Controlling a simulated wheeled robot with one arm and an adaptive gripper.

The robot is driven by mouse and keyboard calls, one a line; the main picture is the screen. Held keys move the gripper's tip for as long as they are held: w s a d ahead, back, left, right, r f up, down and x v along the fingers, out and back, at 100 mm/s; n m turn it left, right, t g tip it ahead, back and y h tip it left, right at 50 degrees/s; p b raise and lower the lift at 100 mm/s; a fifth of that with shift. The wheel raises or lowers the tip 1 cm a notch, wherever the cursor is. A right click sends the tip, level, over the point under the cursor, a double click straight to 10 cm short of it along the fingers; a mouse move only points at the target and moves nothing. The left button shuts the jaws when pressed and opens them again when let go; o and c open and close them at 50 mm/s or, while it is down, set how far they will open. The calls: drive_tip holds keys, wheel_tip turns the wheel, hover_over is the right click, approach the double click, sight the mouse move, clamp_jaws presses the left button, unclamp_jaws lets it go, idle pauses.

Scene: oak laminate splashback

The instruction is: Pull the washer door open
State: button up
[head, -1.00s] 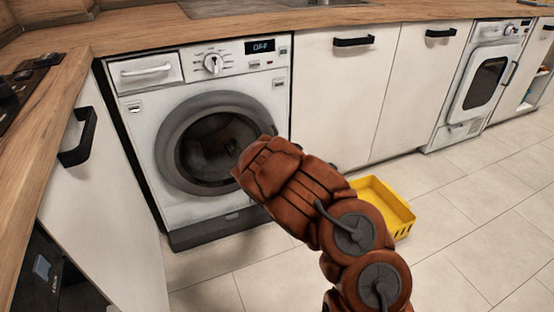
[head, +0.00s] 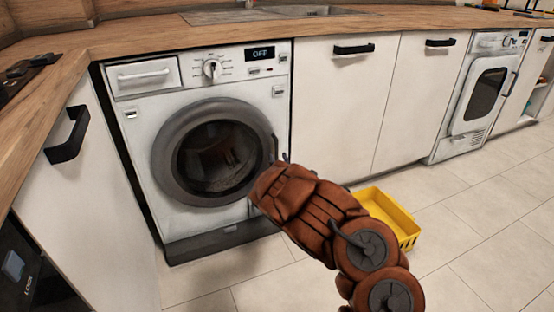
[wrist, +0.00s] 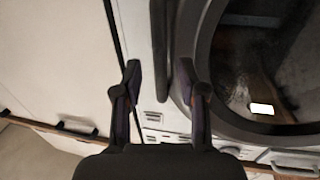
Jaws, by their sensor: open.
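The washer (head: 140,150) is a white front-loader with a dark grey round door (head: 165,160), which looks closed. A dark upright handle (head: 275,147) shows at the door's right edge. My gripper (head: 268,180) is in front of this edge, its fingers mostly hidden behind my reddish-brown wrist. In the wrist view my gripper (wrist: 159,70) is open, with two dark fingers apart. The dark handle bar (wrist: 160,35) runs between and beyond the fingertips, with the door ring (wrist: 205,60) to the right. I cannot tell whether the fingers touch the handle.
A yellow basket (head: 408,226) stands on the tiled floor right of my arm. White cupboards (head: 335,110) with black handles flank the washer, and a second white appliance (head: 470,125) is farther right. Floor in front of the washer (head: 262,290) is clear.

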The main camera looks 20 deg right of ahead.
drive_tip(key=shift+b+x, duration=0.4)
drive_tip(key=shift+x, duration=0.8)
drive_tip(key=shift+c, duration=0.3)
clamp_jaws()
